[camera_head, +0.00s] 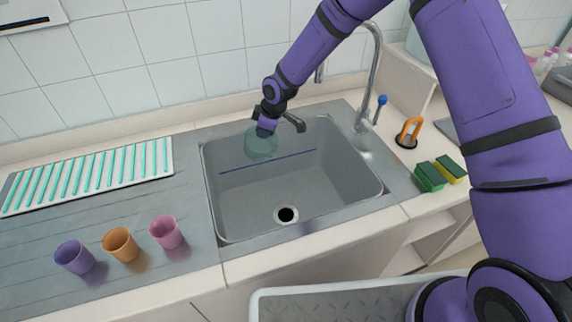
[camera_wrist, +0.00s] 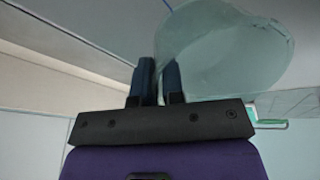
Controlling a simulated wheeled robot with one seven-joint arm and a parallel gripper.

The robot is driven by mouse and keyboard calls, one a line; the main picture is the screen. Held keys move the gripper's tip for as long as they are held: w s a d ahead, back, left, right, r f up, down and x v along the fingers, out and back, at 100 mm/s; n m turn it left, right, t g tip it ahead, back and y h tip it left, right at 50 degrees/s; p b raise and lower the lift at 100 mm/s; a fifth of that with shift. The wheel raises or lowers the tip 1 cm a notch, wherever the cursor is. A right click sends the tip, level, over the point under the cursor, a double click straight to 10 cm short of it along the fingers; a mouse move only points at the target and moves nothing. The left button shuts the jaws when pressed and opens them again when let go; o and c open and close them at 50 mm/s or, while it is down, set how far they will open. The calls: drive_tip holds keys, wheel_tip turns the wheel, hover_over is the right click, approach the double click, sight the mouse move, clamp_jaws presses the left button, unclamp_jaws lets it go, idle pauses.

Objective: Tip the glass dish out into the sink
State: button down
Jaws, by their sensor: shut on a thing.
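The glass dish (camera_head: 261,147) is pale, blue-green and see-through. It hangs over the back left part of the grey sink (camera_head: 236,200), above the basin. My gripper (camera_head: 266,129) is shut on the dish's edge from above and behind. In the wrist view the dish (camera_wrist: 232,48) fills the upper right, beside the dark fingers (camera_wrist: 160,80). The dish looks tipped, but its exact tilt and whether anything is in it cannot be told. The round drain (camera_head: 286,215) shows in the basin floor, and no liquid is visible there.
A curved tap (camera_head: 374,75) stands behind the sink at right. Purple (camera_head: 74,257), orange (camera_head: 121,244) and pink (camera_head: 166,232) cups stand on the left drainboard, before a striped rack (camera_head: 90,176). Sponges (camera_head: 429,177) and an orange-handled object (camera_head: 409,131) lie at right.

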drive_tip(key=shift+w+a+f, duration=0.2)
drive_tip(key=shift+w+a, duration=0.05)
drive_tip(key=shift+w+a+r+g+h, duration=0.1)
drive_tip(key=shift+w+a+g+h, duration=0.05)
drive_tip(key=shift+g+h, duration=0.15)
drive_tip(key=shift+w+a+r+g+h, duration=0.5)
drive_tip(key=shift+w+r+g+h, duration=0.1)
drive_tip(key=shift+r+g, duration=0.15)
drive_tip(key=shift+w+a+r+g+h, duration=0.45)
drive_tip(key=shift+r+g+h, duration=0.15)
drive_tip(key=shift+r+g, duration=0.1)
